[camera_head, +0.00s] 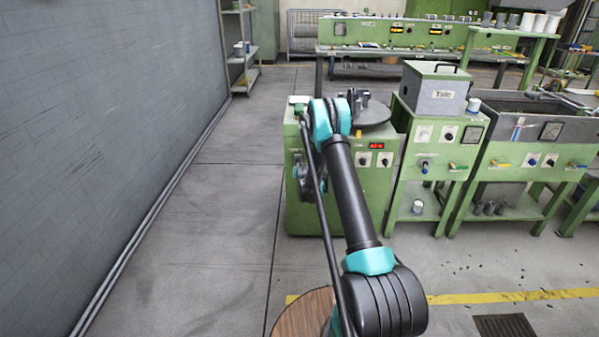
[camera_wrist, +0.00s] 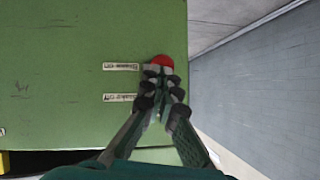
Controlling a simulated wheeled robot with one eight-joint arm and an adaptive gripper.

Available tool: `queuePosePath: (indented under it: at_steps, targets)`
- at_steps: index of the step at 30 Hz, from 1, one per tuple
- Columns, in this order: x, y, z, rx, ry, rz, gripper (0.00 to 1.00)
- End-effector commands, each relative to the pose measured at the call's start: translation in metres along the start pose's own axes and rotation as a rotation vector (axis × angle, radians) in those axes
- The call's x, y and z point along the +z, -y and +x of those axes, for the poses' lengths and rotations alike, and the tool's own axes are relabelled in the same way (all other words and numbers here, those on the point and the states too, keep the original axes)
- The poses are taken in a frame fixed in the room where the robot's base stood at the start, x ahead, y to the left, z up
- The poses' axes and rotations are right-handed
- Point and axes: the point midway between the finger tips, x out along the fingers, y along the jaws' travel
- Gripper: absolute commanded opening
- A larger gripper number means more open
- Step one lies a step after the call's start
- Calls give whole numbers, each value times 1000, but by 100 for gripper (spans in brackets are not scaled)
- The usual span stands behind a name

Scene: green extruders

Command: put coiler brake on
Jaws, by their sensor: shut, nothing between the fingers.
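The green coiler cabinet (camera_head: 350,195) stands in the middle of the head view, with a dark round plate (camera_head: 370,117) on top. In the wrist view its green panel (camera_wrist: 60,70) carries two small white labels. A red button (camera_wrist: 163,61) sits beside the upper label (camera_wrist: 120,67). My gripper (camera_wrist: 160,76) is shut and empty, its fingertips just below the red button and overlapping its lower edge in the picture. I cannot tell whether they touch it. The fingers hide the panel beside the lower label (camera_wrist: 119,97). The label text is too blurred to read.
A grey wall (camera_head: 90,130) runs along the left, with free floor (camera_head: 210,220) between it and the cabinet. To the right stand a green machine (camera_head: 435,150) with a grey box on top and a water trough (camera_head: 540,125). A green bench (camera_head: 400,50) is behind.

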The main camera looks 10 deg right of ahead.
Motion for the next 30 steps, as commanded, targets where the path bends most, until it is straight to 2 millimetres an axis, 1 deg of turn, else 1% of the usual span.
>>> queuePosePath:
  at_steps: [4, 12, 30]
  targets:
    - [8, -2, 5, 0, 0, 0, 0]
    - [15, -3, 9, 0, 1, 0, 0]
    - [14, -4, 8, 0, 1, 0, 0]
